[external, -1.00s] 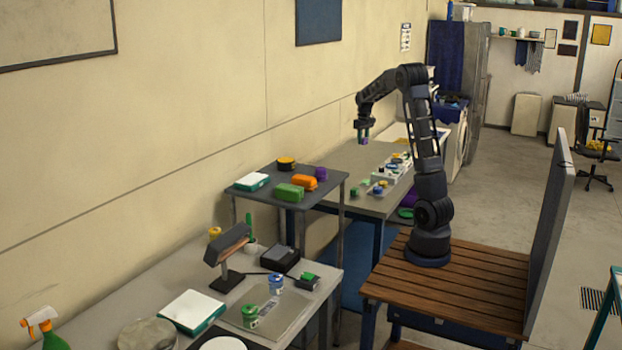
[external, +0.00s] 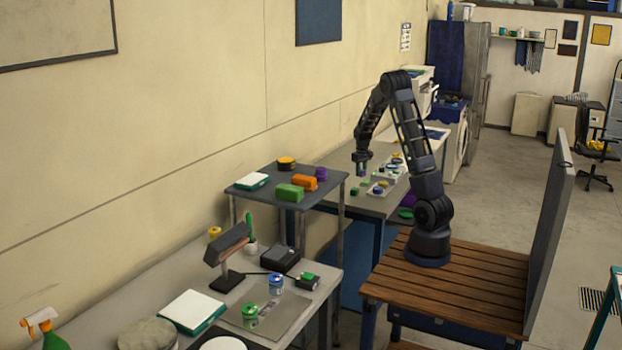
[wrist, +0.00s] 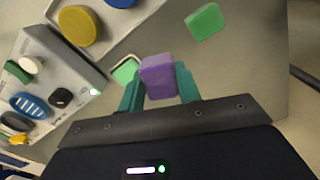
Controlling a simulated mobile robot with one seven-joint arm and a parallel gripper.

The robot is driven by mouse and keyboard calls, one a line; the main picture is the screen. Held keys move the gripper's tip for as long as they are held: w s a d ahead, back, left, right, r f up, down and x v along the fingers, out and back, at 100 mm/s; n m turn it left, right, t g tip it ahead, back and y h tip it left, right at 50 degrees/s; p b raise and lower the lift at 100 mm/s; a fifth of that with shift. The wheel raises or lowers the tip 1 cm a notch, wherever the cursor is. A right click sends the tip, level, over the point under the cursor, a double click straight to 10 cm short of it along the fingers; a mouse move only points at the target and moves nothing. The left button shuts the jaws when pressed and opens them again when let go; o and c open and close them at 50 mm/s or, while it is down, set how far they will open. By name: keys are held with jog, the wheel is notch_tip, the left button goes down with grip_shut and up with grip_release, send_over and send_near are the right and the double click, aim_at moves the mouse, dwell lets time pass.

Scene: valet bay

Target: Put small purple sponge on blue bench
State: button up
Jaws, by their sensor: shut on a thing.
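The small purple sponge (wrist: 158,76) is between the teal fingers of my gripper (wrist: 160,88) in the wrist view, and the gripper is shut on it. In the external view my gripper (external: 361,163) points down over the grey-topped bench with blue legs (external: 335,160), which I take to be the blue bench. The bench top also shows in the wrist view (wrist: 250,75). The sponge is small and partly hidden in the external view. I cannot tell how far it is above the top.
A green block (wrist: 205,21) lies on the bench near the sponge. A pale tray with a yellow round thing (wrist: 80,25) and a grey holder with several small items (wrist: 45,75) are at the left of the wrist view. A dark raised stand (external: 250,196) adjoins the bench.

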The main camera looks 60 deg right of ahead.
jog(key=shift+f, duration=3.8)
jog(key=shift+f, duration=0.15)
jog(key=o, duration=0.9)
jog(key=shift+o, duration=0.2)
